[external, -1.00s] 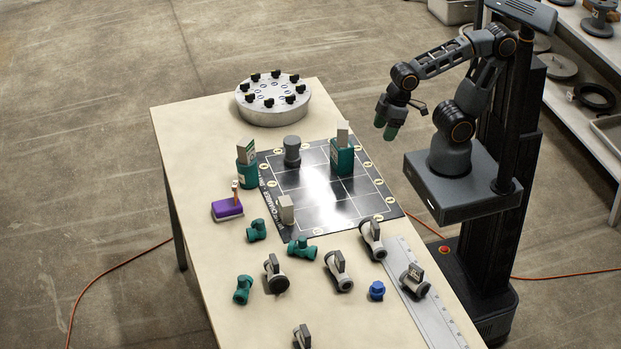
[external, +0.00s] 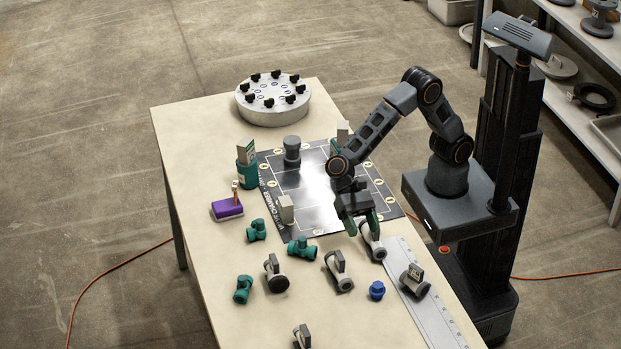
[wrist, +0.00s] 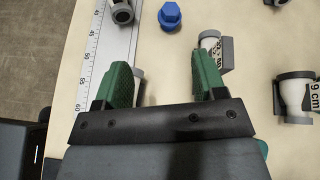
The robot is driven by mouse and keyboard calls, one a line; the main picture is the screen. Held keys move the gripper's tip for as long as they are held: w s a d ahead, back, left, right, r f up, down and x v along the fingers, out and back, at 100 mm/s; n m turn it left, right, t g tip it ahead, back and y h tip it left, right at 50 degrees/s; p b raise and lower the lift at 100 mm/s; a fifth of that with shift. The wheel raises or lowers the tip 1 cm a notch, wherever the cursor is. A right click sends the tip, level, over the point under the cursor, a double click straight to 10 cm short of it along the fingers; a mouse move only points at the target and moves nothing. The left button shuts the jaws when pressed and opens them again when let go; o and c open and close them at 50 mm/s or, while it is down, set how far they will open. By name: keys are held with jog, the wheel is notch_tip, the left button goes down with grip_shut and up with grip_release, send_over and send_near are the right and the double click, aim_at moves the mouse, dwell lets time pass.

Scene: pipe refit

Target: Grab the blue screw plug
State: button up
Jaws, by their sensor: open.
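The blue screw plug (external: 377,290) stands on the table, left of the ruler, between two grey valve fittings. It also shows in the wrist view (wrist: 169,16) at the top, ahead of the fingers and fully visible. My gripper (external: 362,226) is open, with its green fingers over a grey valve fitting near the mat's corner. In the wrist view my gripper (wrist: 166,82) has its two fingers well apart, and the plug is beyond their tips, not between them. A grey-white valve fitting (wrist: 212,50) shows by the right finger.
A valve fitting (external: 340,270) stands left of the plug and another (external: 415,280) lies on the ruler (external: 430,310) to its right. Green fittings (external: 302,248) lie further left. The black mat (external: 310,215) holds several items. The table in front of the plug is clear.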

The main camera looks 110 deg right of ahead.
jog(key=f, duration=0.1)
jog(key=w+a+f+m, duration=0.1)
jog(key=a+f+m+b, duration=0.1)
jog(key=f, duration=0.1)
jog(key=shift+w+a+y, duration=0.2)
jog(key=shift+w+y, duration=0.05)
jog(key=shift+y, duration=0.15)
send_near(378, 285)
jog(key=shift+m, duration=0.3)
jog(key=a+f, duration=0.2)
jog(key=a, duration=0.1)
jog(key=shift+s+a+f, duration=0.1)
jog(key=shift+a+f, duration=0.05)
jog(key=shift+f, duration=0.2)
jog(key=shift+x, duration=3.15)
jog(key=shift+c, duration=0.3)
jog(key=c, duration=0.7)
jog(key=shift+o, duration=0.2)
jog(key=shift+r, duration=0.15)
